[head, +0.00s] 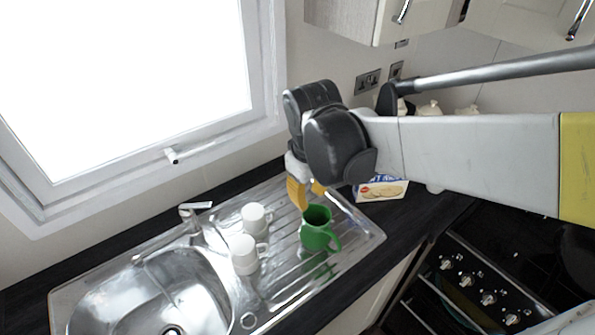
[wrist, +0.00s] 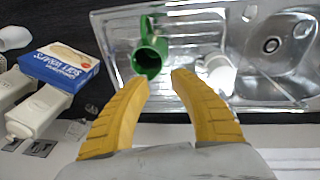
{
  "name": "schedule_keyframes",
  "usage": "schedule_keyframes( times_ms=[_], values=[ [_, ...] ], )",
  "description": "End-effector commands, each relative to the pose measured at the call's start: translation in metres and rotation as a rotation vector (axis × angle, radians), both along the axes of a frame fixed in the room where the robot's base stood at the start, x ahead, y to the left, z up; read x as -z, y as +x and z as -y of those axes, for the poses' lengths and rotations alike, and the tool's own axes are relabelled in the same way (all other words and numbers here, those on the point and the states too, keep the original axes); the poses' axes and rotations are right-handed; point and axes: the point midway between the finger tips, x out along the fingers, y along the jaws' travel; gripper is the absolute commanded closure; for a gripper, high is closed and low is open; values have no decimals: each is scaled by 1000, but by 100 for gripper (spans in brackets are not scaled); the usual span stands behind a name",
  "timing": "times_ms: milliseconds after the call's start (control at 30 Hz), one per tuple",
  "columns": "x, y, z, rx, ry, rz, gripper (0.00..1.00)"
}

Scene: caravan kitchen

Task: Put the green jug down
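The green jug (head: 318,232) stands upright on the ribbed drainer of the steel sink unit (head: 362,236), with its handle toward the lower right in the head view. In the wrist view the jug (wrist: 149,60) lies beyond my fingertips, slightly left of the gap's middle, with its dark opening facing the camera. My gripper (head: 308,191) has yellow fingers and is just above and behind the jug's rim. In the wrist view the gripper (wrist: 160,80) is open, with a clear gap and nothing between the fingers.
White cups (head: 244,254) stand on the drainer left of the jug, near the sink bowl (head: 165,290). A blue and white wafer box (wrist: 62,66) is on the dark worktop (head: 415,216) beside the drainer. A hob with knobs (head: 487,298) is at the lower right.

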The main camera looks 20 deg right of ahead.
Motion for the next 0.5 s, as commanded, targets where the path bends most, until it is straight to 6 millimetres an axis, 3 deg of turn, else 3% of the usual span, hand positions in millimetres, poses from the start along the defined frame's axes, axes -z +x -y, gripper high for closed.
schedule_keyframes(
  times_ms=[200, 500],
  values=[
    [-30, -48, 3, 188, 104, 242, 73],
    [-39, -79, 4, 351, 221, 448, 73]
  ],
)
